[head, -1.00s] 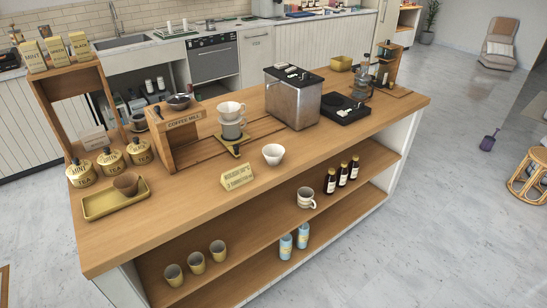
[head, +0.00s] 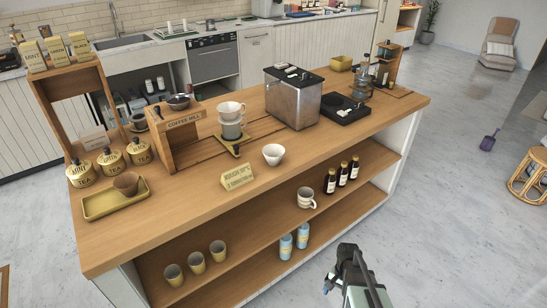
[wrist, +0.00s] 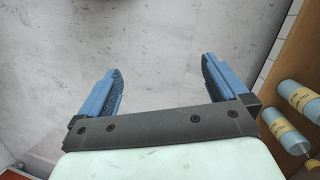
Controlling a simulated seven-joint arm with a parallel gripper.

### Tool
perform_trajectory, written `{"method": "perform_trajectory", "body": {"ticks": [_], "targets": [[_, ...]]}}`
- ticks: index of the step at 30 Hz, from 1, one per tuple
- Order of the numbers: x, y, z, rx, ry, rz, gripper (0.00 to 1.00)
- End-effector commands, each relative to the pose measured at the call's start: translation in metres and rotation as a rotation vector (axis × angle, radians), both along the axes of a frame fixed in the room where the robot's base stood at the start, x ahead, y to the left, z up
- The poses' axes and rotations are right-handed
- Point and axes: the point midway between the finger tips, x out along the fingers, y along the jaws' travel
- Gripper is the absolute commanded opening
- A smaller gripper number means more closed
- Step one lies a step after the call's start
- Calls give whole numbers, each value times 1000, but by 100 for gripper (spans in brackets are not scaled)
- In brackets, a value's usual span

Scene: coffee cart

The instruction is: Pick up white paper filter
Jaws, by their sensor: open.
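A white cone-shaped piece (head: 273,154), which looks like the white paper filter, stands alone on the cart's wooden top, right of the small lettered sign. My gripper (wrist: 160,64) is open and empty in the wrist view, its two blue fingers spread over bare floor. In the head view, my arm's end shows at the bottom, in front of the cart and below the level of its top, well apart from the filter. The fingers are hard to make out there. The filter is not in the wrist view.
The small sign (head: 238,176) stands beside the filter, with a white dripper (head: 231,111) on a stand behind. A metal box (head: 292,100) stands farther back. A brown cone (head: 126,183) sits on a yellow tray (head: 95,208). Lower shelves hold a mug (head: 306,198), bottles and cups.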

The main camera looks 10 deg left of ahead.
Motion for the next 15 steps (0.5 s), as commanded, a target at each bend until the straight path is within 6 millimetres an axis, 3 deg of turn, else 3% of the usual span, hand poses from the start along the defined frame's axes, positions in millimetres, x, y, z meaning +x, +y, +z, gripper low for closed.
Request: {"method": "perform_trajectory", "body": {"ticks": [1,3,15], "targets": [[22,1,9,-7,-24,-27,100],[45,2,24,-18,-54,-70,100],[167,11,123,-53,-216,-319,100]]}}
